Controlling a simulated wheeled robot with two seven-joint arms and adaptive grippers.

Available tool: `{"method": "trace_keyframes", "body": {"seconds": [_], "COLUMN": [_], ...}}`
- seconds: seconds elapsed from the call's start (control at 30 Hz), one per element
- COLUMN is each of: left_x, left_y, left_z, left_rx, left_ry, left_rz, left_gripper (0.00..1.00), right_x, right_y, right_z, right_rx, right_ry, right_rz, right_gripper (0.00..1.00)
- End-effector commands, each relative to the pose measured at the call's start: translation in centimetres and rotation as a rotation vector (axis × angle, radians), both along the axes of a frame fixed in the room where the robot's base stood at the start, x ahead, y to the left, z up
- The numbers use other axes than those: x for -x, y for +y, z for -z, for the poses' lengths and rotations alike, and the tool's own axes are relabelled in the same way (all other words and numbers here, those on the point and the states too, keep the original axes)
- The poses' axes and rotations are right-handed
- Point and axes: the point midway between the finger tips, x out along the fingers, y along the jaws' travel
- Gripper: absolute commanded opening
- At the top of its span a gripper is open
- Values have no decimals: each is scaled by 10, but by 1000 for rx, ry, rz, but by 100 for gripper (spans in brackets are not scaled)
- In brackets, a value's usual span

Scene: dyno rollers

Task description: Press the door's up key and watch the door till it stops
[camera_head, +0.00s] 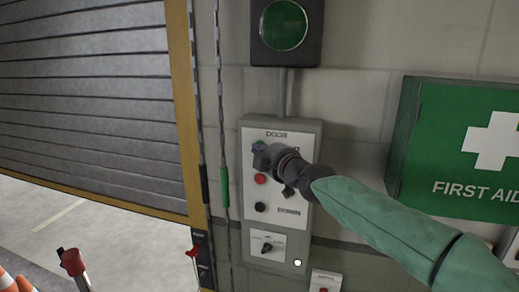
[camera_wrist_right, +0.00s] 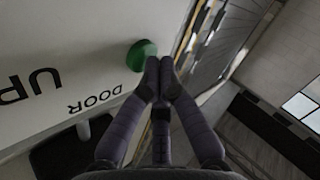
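The door is a grey slatted roller shutter (camera_head: 90,90) at the left of the head view; its lower edge is off the floor. The grey door control box (camera_head: 258,225) is on the wall beside it. The up key is a green button (camera_wrist_right: 141,54) next to the words UP and DOOR in the right wrist view. My right gripper (camera_head: 264,156) is in front of the box and hides much of the key in the head view. In the wrist view its fingertips (camera_wrist_right: 160,68) are together, empty, right at the green button; I cannot tell whether they touch it.
The box also bears a red button (camera_head: 261,179), a black button (camera_head: 259,207) and a rotary switch (camera_head: 266,246). A green round lamp (camera_head: 284,25) is above. A green first aid cabinet (camera_head: 460,150) is close to my right arm. Orange cones (camera_head: 8,281) stand lower left.

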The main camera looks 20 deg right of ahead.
Motion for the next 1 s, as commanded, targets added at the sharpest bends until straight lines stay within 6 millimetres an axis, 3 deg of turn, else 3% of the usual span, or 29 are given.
{"method": "trace_keyframes", "body": {"seconds": [0.73, 1.0], "left_x": [0, 0], "left_y": [0, 0], "left_z": [4, -6], "left_rx": [0, 0], "left_ry": [0, 0], "left_rz": [0, 0], "left_gripper": [40, 40], "right_x": [-2, 2], "right_y": [-2, 1], "right_z": [-1, -2], "right_rx": [0, -1], "right_ry": [-1, 2], "right_rz": [1, 0], "right_gripper": [0, 0]}}
